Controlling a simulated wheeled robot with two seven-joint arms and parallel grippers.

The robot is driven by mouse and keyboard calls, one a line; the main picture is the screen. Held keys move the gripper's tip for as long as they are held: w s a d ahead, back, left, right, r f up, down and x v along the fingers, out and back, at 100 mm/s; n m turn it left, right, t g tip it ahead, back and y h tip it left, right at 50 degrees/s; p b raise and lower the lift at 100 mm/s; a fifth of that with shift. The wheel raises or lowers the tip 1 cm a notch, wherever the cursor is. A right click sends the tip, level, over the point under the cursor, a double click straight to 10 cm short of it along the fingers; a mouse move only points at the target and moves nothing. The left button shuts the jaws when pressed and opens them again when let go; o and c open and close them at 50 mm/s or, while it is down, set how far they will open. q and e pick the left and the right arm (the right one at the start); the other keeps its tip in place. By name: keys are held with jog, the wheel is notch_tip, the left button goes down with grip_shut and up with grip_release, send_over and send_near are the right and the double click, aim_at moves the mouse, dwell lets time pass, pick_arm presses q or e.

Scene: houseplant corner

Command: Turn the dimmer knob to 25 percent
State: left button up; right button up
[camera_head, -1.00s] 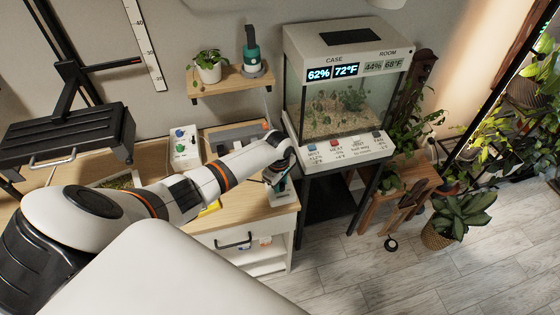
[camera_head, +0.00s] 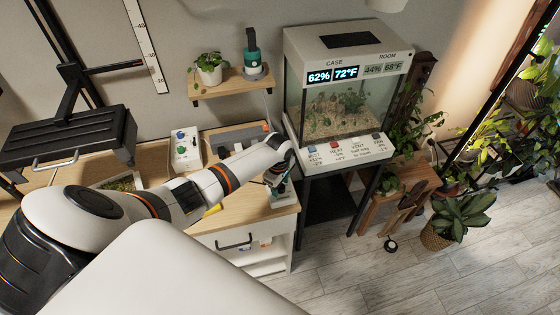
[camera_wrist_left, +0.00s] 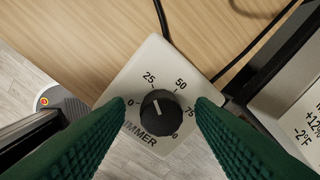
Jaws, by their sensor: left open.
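The dimmer is a white plate (camera_wrist_left: 152,56) with a black round knob (camera_wrist_left: 162,118) in the left wrist view. Its scale reads 0, 25, 50, 75 and a partly hidden last mark. The knob's white pointer line points up and slightly left, roughly toward 25. My left gripper (camera_wrist_left: 160,112) is open, its green ribbed fingers on either side of the knob with gaps between. In the head view my left gripper (camera_head: 280,187) is over the front right corner of the wooden-topped cabinet (camera_head: 235,212), largely hiding the dimmer. My right gripper is not in view.
A glass case (camera_head: 335,105) on a black stand is just right of the cabinet. A white control box (camera_head: 185,148) stands farther back on the top. A small shelf (camera_head: 230,84) holds a potted plant and a green-and-grey device. Black cables run near the dimmer (camera_wrist_left: 245,55).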

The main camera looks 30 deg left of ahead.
pick_arm(q)
notch_tip(320, 180, up, 12)
jog(key=shift+s+b, duration=0.3)
dwell(0.3)
dwell(0.4)
